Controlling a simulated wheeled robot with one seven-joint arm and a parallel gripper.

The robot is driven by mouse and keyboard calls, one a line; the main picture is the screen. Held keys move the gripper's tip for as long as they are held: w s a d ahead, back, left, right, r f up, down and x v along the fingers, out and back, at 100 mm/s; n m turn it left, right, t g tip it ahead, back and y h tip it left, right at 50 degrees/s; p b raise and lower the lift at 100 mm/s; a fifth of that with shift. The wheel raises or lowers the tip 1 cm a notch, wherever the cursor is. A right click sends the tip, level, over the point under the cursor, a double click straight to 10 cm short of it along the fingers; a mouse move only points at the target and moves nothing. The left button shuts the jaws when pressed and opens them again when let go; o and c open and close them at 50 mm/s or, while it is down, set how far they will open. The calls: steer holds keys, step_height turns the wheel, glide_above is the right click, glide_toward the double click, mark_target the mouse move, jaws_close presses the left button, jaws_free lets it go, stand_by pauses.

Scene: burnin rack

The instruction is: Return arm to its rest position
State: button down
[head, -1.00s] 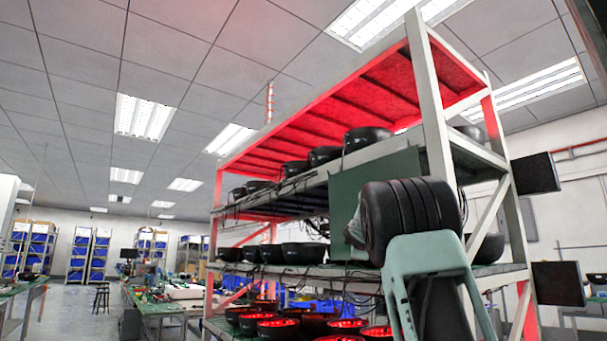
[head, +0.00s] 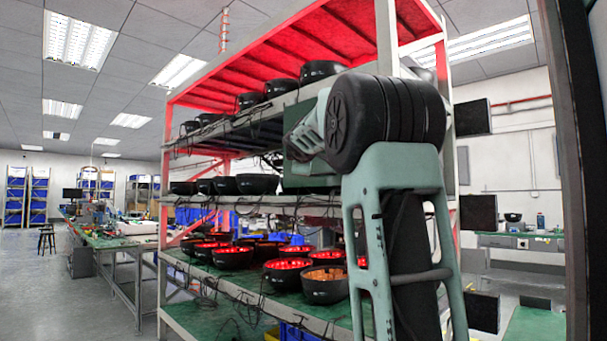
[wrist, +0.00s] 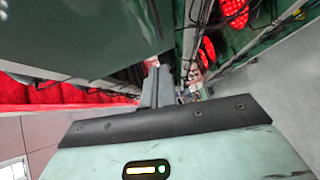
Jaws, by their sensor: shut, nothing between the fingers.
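My arm (head: 397,185), pale green with black joints, stands in front of the right part of the burn-in rack (head: 448,120) in the head view. My gripper is hidden behind the arm there. In the wrist view my gripper (wrist: 158,86) has its grey fingers together, with nothing visible between them. Its pale green body carries a lit yellow-green indicator. A dark flat panel fills the upper left of the wrist view, close to the fingers; I cannot tell whether they touch.
The rack's shelves hold several black bowls (head: 320,71); lower ones (head: 325,284) glow red or orange inside. Cables hang along the shelf edges. Black monitors (head: 478,214) stick out at the rack's right. A green-topped workbench (head: 110,240) stands at left, with open floor (head: 32,290) before it.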

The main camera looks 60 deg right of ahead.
steer(key=shift+v, duration=1.35)
steer(key=shift+r, duration=0.1)
